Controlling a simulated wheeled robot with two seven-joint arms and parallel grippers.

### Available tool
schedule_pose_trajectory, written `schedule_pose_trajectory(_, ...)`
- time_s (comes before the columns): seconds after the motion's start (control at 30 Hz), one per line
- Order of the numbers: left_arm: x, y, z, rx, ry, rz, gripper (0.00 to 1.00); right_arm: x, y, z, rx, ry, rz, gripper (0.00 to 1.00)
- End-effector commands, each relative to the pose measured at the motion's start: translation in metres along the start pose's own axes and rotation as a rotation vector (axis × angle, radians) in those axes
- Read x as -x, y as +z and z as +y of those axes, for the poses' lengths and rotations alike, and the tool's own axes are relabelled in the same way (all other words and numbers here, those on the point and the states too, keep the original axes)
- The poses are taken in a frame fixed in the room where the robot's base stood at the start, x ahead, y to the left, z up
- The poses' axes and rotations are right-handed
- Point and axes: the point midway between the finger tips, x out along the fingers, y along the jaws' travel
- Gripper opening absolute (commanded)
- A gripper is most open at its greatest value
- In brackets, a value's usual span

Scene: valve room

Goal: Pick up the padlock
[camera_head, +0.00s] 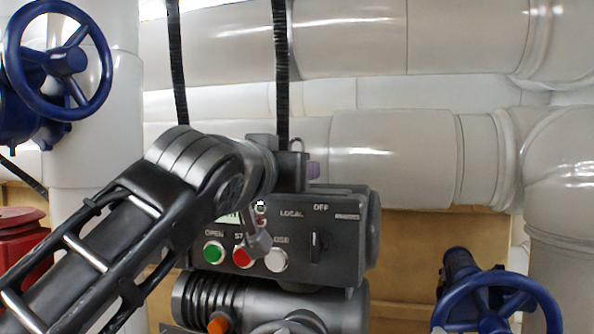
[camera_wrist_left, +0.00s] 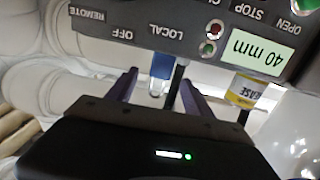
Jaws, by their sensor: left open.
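The padlock shows in the left wrist view as a small blue body (camera_wrist_left: 162,66) with a pale shackle, upside down there, by the edge of the grey control box (camera_wrist_left: 135,22). In the head view a thin grey loop (camera_head: 297,144), which looks like its shackle, rises above my gripper; the body is hidden behind the gripper. My left gripper (camera_head: 305,167) is at the top of the control box. It is open, and in the left wrist view its two fingers (camera_wrist_left: 159,80) stand either side of the padlock. I cannot tell whether they touch it. My right gripper is not in view.
A black strap (camera_head: 282,75) hangs close to the gripper. The control box carries buttons and a selector (camera_head: 318,245). Blue handwheels (camera_head: 68,62) are at upper left and lower right (camera_head: 497,301). Large pale pipes (camera_head: 390,155) run behind.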

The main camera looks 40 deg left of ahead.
Motion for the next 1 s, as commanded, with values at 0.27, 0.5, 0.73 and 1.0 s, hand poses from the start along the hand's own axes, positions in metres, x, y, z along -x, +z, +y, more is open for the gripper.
schedule_pose_trajectory(0.27,-0.002,0.000,0.000,0.000,-0.001,0.000,0.60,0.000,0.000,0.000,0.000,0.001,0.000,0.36)
schedule_pose_trajectory(0.5,-0.024,-0.003,-0.001,-0.001,-0.001,-0.003,0.60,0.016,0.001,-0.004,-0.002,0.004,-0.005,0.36)
schedule_pose_trajectory(0.73,-0.052,-0.001,-0.001,-0.001,-0.001,-0.001,0.60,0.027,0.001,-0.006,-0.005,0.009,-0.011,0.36)
schedule_pose_trajectory(1.0,-0.054,0.001,-0.001,-0.001,-0.001,0.000,0.60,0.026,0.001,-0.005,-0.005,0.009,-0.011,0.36)
